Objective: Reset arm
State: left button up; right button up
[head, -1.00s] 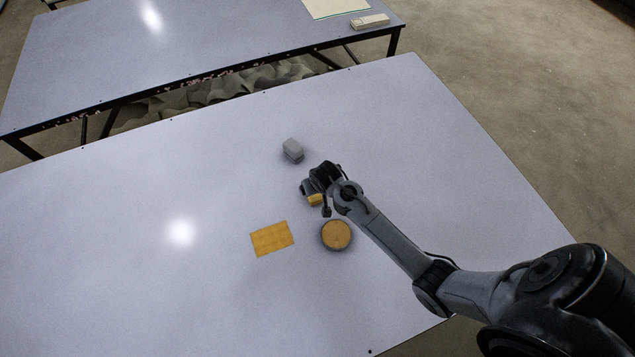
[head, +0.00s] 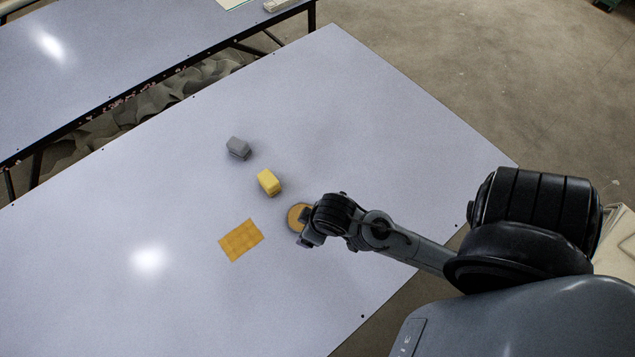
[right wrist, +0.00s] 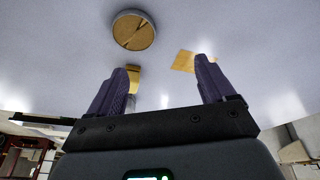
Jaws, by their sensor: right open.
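My right arm comes in from the right in the head view, and its gripper (head: 306,236) is beside the round orange-topped disc (head: 296,214), partly covering it. In the right wrist view my right gripper (right wrist: 163,70) has its two fingers wide apart, with nothing between them. The disc (right wrist: 133,31) shows beyond the fingertips there. The yellow block (head: 269,182) stands on the table and shows partly behind a finger in the wrist view (right wrist: 133,76). The flat orange cloth (head: 241,240) lies left of the disc. My left gripper is in neither view.
A grey block (head: 238,147) sits behind the yellow block. The white table (head: 400,120) is otherwise bare, with free room at left and right. A second table (head: 120,45) stands behind, across a gap with crumpled fabric on the floor.

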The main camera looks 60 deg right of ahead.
jog(key=s+r, duration=0.1)
jog(key=s+a+r, duration=0.1)
jog(key=shift+s+n, duration=0.3)
notch_tip(320, 180, up, 24)
jog(key=p, duration=2.3)
jog(key=shift+f, duration=0.25)
